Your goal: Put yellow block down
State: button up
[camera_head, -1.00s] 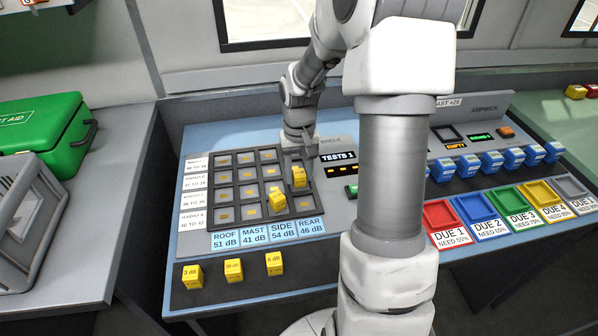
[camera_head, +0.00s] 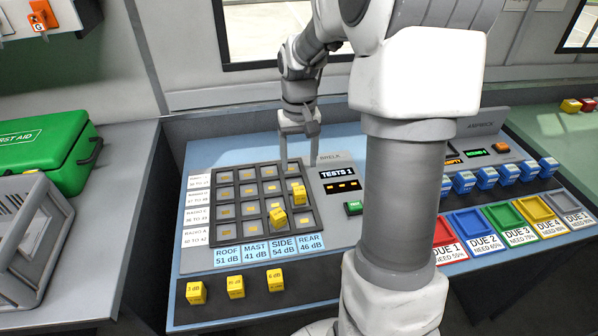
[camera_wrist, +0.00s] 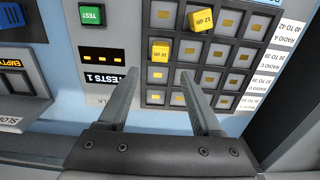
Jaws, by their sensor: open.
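One yellow block (camera_head: 299,194) stands in the rightmost column of the dark grid, third row from the far side; it also shows in the wrist view (camera_wrist: 160,51). A second yellow block (camera_head: 278,217) stands in the nearest row, one column to the left; it also shows in the wrist view (camera_wrist: 201,19). The dark grid tray (camera_head: 236,184) has several empty cells with yellow marks. My gripper (camera_head: 298,164) is open and empty over the far right of the grid, apart from both blocks. Its two fingers (camera_wrist: 155,80) are spread in the wrist view.
Several yellow blocks (camera_head: 235,287) stand along the console's front edge. A TESTS 1 display (camera_head: 339,177) and a green button (camera_head: 353,208) lie right of the grid. Blue blocks (camera_head: 486,176) and coloured trays (camera_head: 495,219) are further right. A green first-aid case (camera_head: 50,150) sits left.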

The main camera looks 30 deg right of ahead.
notch_tip(320, 180, up, 3)
jog(key=shift+f, duration=0.1)
jog(key=shift+s, duration=0.1)
dwell(0.5)
